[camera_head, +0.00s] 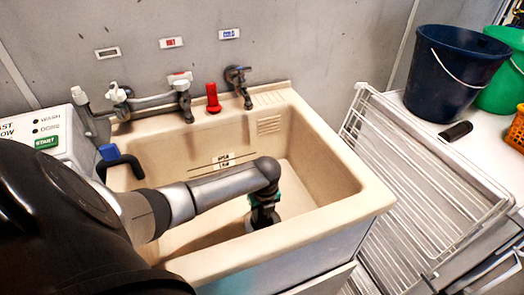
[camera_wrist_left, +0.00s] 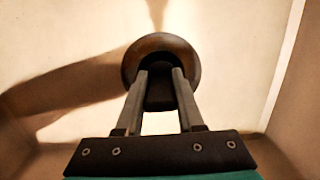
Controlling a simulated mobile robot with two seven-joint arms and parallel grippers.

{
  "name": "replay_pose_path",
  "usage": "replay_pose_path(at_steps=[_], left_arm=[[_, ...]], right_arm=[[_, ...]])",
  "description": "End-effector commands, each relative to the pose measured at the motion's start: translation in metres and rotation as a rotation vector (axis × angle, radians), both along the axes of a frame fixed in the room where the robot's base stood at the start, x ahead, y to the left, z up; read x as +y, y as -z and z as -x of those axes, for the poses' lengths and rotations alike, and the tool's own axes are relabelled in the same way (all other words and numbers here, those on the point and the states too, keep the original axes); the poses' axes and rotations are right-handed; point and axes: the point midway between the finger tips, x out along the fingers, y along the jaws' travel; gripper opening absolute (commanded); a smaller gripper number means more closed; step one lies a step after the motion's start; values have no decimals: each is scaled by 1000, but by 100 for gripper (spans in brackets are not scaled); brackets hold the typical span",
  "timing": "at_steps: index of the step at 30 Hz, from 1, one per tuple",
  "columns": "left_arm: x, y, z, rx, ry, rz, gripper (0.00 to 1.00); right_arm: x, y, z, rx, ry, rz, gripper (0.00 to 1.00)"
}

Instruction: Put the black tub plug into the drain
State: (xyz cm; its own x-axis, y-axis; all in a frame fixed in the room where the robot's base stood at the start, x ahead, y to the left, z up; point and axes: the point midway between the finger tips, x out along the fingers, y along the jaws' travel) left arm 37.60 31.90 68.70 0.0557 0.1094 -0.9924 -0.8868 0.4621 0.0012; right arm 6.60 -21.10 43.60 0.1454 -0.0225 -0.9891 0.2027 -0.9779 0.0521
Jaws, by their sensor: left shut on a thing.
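My left gripper (camera_head: 264,222) reaches down inside the beige tub (camera_head: 368,200), near its front wall. In the left wrist view my left gripper (camera_wrist_left: 160,90) is shut on the black tub plug (camera_wrist_left: 188,56), with a finger on each side of its dark grip. The plug's round, brownish-black disc lies beyond the fingertips, over the pale tub floor. I cannot tell whether the disc touches the floor. The drain does not show; the plug, gripper or tub wall may hide it. My right gripper is not in view.
Taps (camera_head: 180,97) and a red object (camera_head: 212,97) stand along the tub's back rim. A black hose with a blue end (camera_head: 108,152) hooks over the left rim. A white wire rack (camera_head: 400,180), a dark blue bucket (camera_head: 450,75) and a green bucket (camera_head: 503,80) are at the right.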

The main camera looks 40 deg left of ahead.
Motion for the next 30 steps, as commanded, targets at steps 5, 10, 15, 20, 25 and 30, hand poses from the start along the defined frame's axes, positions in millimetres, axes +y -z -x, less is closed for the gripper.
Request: replay_pose_path(at_steps=[5,10,15,20,25,30], left_arm=[[0,3,0,0,0,1,46],[0,3,0,0,0,1,65],[-1,3,0,0,0,1,67],[-1,-1,0,0,0,1,67],[-2,-28,0,-2,3,1,67],[-6,-67,2,-3,2,-1,67]], right_arm=[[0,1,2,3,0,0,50],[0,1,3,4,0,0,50],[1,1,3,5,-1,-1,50],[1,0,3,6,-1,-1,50],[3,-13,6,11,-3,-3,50],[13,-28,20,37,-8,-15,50]])
